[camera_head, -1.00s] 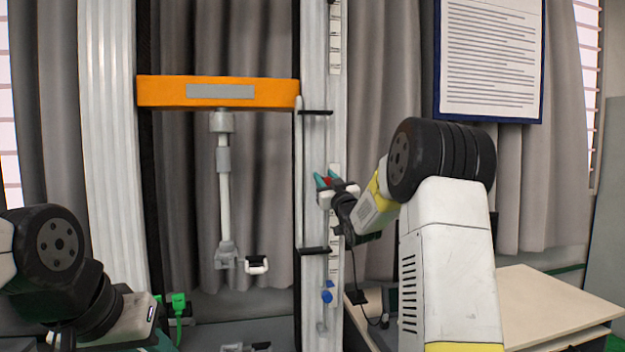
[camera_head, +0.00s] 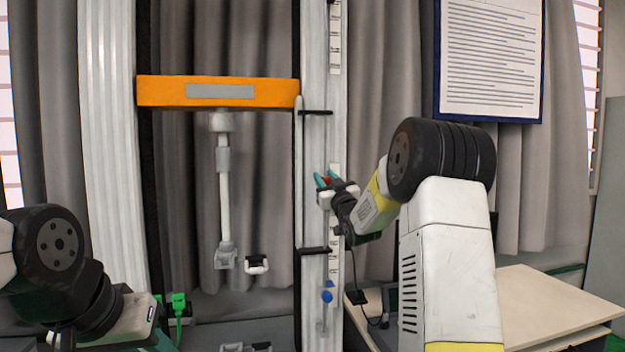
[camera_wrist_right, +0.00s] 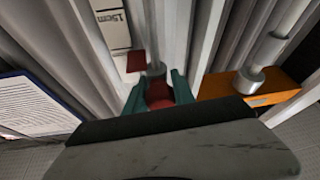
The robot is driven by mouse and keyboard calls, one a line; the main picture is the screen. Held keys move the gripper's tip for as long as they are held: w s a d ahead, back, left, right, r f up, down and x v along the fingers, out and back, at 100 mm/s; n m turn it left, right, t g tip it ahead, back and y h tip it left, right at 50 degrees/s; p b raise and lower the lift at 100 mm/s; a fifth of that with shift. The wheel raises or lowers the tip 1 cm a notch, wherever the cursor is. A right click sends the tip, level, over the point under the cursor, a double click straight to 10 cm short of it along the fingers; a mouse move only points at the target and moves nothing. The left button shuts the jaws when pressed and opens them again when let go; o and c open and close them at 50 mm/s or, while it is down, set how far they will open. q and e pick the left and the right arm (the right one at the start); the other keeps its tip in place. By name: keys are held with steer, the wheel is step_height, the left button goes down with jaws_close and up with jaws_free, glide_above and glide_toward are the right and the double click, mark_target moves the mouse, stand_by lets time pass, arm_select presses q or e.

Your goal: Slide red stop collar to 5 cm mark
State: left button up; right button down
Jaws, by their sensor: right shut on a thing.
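The red stop collar (camera_wrist_right: 158,95) sits on a vertical rod, between the teal fingers of my right gripper (camera_wrist_right: 157,92). The fingers are shut on it. A red pointer tab (camera_wrist_right: 136,62) sticks out beside the collar, towards the white scale strip (camera_wrist_right: 112,25). A printed mark on the strip appears to read 15 cm. In the head view, my right gripper (camera_head: 324,181) is at the right column, with a little red showing between its fingers. My left gripper (camera_head: 160,343) is mostly cut off at the bottom left; its jaws cannot be made out.
An orange crossbeam (camera_head: 220,92) spans the columns, with a grey-white rod (camera_head: 224,190) hanging below it. Black brackets (camera_head: 314,251) project from the right column below the gripper. A blue knob (camera_head: 327,296) is lower down. A wooden table (camera_head: 545,305) stands at right.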

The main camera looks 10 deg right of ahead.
steer(key=shift+a+f, duration=0.1)
stand_by(0.4)
step_height(320, 180, down, 15)
stand_by(0.4)
steer(key=c, duration=1.1)
jaws_free()
steer(key=v, duration=0.7)
steer(key=shift+s, duration=0.35)
